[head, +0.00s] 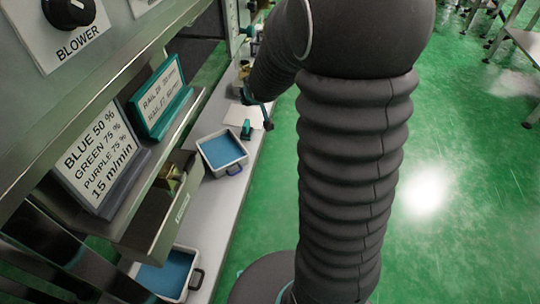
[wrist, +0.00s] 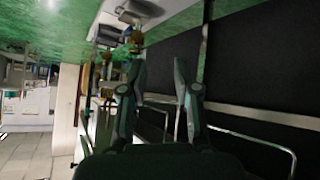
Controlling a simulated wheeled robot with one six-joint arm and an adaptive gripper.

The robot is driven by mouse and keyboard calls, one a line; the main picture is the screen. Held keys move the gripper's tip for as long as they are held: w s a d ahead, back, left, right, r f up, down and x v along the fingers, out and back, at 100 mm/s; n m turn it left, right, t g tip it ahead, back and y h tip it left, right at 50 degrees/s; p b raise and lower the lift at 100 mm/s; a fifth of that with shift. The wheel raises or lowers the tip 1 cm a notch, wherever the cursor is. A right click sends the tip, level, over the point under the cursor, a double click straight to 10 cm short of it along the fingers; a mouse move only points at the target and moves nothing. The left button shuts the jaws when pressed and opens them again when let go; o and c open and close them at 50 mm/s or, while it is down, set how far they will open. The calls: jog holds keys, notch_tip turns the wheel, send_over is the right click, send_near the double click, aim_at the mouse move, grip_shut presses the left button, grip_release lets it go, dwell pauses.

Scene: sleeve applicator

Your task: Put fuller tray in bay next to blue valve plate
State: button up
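Two white trays holding blue contents stand on the long grey bench in the head view. One tray (head: 243,158) with a blue handle is mid-bench; the other tray (head: 186,293) with a dark handle is near the bottom edge, partly cut off by a box. I cannot tell which is fuller. No blue valve plate or bay can be made out clearly. My gripper (head: 262,108) is small and partly hidden by my arm, beyond the mid-bench tray. In the wrist view my gripper (wrist: 160,85) has its fingers apart, with nothing seen held between them.
A settings sign (head: 100,155) and a teal-framed sign (head: 160,98) stand on a shelf above the bench. An open olive box (head: 160,215) stands between the trays. A small teal item (head: 246,130) lies near a pale sheet. Green floor at right is mostly clear.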

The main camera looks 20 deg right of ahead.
jog(key=s+a+r+g, duration=0.1)
jog(key=s+a+r, duration=0.1)
jog(key=s, duration=0.8)
jog(key=s+a+r+g, duration=0.1)
jog(key=s+a+r, duration=0.2)
jog(key=s, duration=0.8)
jog(key=s+a+r+m+g+y, duration=0.1)
jog(key=s+a+r, duration=0.2)
jog(key=s+r, duration=0.3)
jog(key=s, duration=0.5)
jog(key=shift+g, duration=0.4)
